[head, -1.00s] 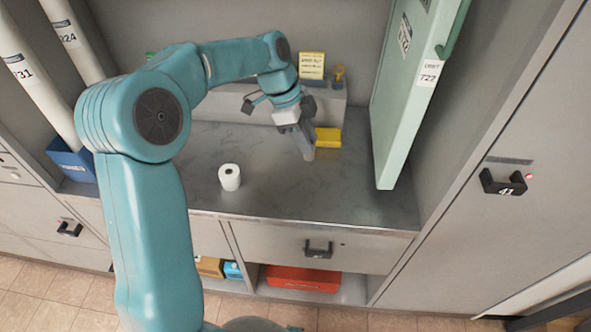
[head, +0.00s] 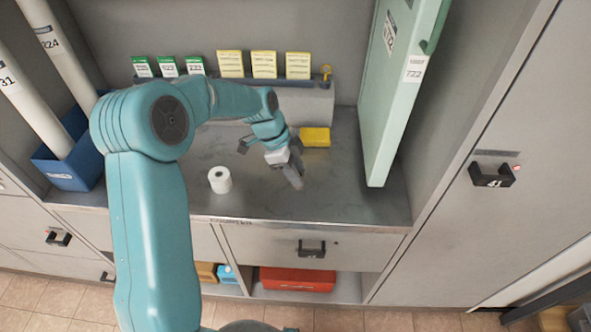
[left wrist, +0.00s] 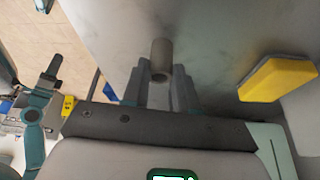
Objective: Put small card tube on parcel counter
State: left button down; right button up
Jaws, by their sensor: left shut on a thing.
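The small card tube is a short grey-brown cylinder (left wrist: 161,52), held between the fingers in the left wrist view. My left gripper (head: 291,172) is shut on it; the fingers also show in the left wrist view (left wrist: 161,80). In the head view the gripper is low over the grey parcel counter (head: 340,197), tilted down to the right, and the tube is hard to tell from the fingers. I cannot tell whether the tube touches the counter.
A white roll (head: 220,180) stands on the counter to the left of the gripper. A yellow block (head: 315,137) lies behind it. A green door (head: 392,100) stands open at the right. A blue bin (head: 75,171) with long tubes is at the left. The counter's front right is clear.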

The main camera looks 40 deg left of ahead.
pick_arm(q)
jog(key=c, duration=0.9)
grip_release()
jog(key=shift+f, duration=0.1)
jog(key=shift+r+p, duration=0.3)
jog(key=v, duration=1.1)
jog(key=shift+a+r, duration=0.2)
jog(key=shift+r, duration=0.15)
jog(key=shift+s, duration=0.1)
